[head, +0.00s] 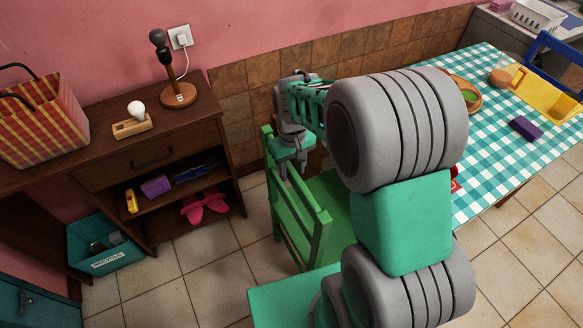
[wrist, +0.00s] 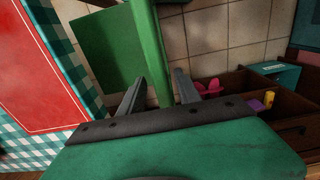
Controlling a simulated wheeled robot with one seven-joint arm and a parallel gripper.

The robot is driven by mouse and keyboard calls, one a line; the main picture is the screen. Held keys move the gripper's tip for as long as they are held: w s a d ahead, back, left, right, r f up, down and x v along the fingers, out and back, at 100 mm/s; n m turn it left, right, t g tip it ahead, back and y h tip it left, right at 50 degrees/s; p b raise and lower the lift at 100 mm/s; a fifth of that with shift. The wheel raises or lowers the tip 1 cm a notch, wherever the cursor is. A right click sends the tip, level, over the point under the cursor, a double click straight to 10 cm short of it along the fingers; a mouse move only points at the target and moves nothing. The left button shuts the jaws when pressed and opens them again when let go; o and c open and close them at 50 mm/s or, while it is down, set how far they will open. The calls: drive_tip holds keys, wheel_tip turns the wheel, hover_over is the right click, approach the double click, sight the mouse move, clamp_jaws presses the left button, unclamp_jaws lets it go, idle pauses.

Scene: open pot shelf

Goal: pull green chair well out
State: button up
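The green chair (head: 312,246) stands beside the table, its slatted back toward the dark shelf and its seat partly hidden behind my arm. My gripper (head: 293,171) is over the chair's back, fingers pointing down. In the wrist view, a green bar of the chair (wrist: 154,56) runs between the two fingers of my gripper (wrist: 162,76). The fingers are apart, with a narrow gap showing beside the bar; I see no firm contact. The chair's flat green seat (wrist: 106,48) shows to the left of the bar.
The table with a checkered cloth (head: 492,150) is on the right. A dark wooden shelf (head: 160,160) stands on the left, with a teal recycling bin (head: 106,258) at its foot. Tiled floor (head: 215,262) is clear between shelf and chair.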

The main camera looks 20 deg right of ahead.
drive_tip(key=shift+f, duration=0.1)
drive_tip(key=shift+c, duration=0.2)
clamp_jaws()
idle(1.2)
